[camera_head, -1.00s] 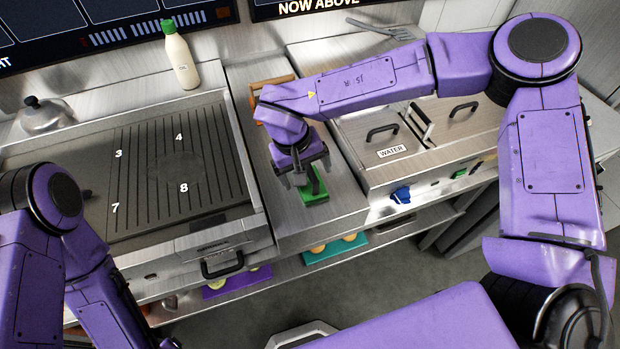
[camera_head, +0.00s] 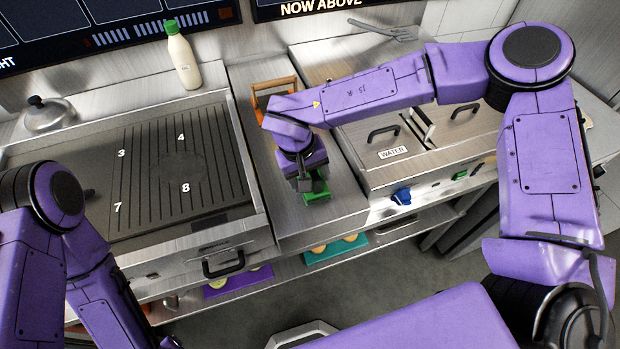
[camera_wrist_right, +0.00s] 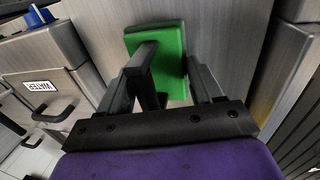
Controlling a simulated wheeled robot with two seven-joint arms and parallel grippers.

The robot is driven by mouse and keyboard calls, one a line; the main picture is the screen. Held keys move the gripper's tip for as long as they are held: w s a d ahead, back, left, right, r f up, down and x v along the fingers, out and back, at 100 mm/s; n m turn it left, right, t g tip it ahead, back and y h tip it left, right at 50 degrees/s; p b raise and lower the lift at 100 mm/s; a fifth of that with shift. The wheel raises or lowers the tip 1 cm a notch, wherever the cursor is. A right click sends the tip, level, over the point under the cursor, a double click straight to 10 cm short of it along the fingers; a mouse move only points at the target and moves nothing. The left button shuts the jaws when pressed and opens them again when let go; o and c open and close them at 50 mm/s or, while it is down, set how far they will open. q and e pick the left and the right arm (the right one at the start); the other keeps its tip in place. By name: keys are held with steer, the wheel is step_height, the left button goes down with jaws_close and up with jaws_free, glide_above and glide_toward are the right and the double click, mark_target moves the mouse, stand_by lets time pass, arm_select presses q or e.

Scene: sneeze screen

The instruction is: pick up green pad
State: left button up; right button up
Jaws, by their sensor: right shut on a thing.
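The green pad (camera_head: 316,196) lies on the steel counter between the griddle and the covered wells, near the counter's front edge. A dark upright handle stands on the pad, and in the right wrist view the pad (camera_wrist_right: 172,42) shows beyond the fingers. My right gripper (camera_head: 306,186) is over the pad, pointing down, with its fingers (camera_wrist_right: 165,88) shut on the pad's handle. The exact contact is partly hidden by the fingers. My left arm is at the left edge of the head view, but its gripper is out of sight.
The griddle (camera_head: 120,222) fills the left side, with a cream bottle (camera_head: 184,62) behind it. A wooden-handled holder (camera_head: 274,88) stands behind the pad. Covered wells marked WATER (camera_head: 393,152) are to the right. A lower shelf holds purple and teal trays (camera_head: 338,248).

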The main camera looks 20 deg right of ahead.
steer(key=s+a+r+b, duration=0.3)
steer(key=s+a+r, duration=0.6)
steer(key=r, duration=0.3)
steer(key=shift+s+a+b, duration=0.25)
steer(key=shift+a+b, duration=0.05)
steer(key=shift+a, duration=0.4)
